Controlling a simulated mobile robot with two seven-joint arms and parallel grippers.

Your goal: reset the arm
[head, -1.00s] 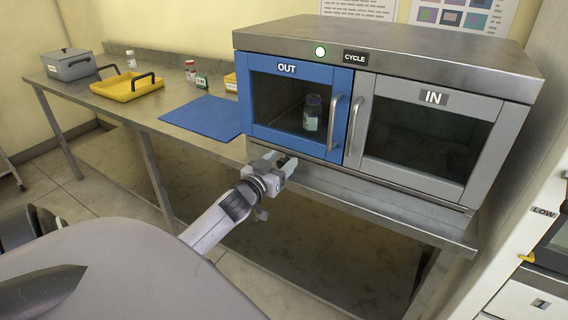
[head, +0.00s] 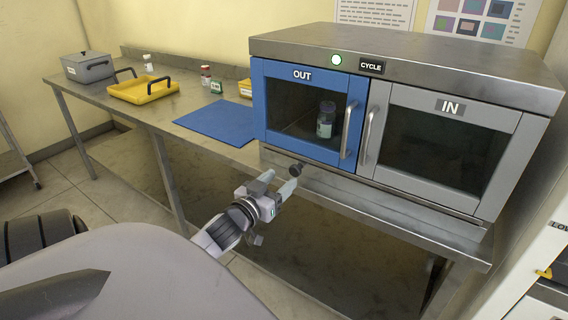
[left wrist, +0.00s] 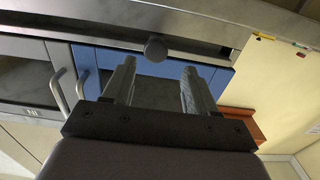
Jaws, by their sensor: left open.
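My left gripper (head: 279,181) is open and empty, in front of and below the cabinet's blue OUT door. In the left wrist view its two fingers (left wrist: 156,85) stand apart with nothing between them. A dark round knob (head: 297,168) sits just beyond the fingertips, by the cabinet's lower edge; it also shows in the left wrist view (left wrist: 156,48). The fingers look apart from it. The OUT door (head: 285,107) and the grey IN door (head: 450,106) are both shut. My right gripper is in neither current view.
A capped vial (head: 326,122) stands behind the OUT door's glass. The steel bench (head: 165,118) holds a blue mat (head: 216,121), a yellow tray (head: 143,91), a grey lidded box (head: 88,68) and small bottles. The door handles (head: 349,130) jut out.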

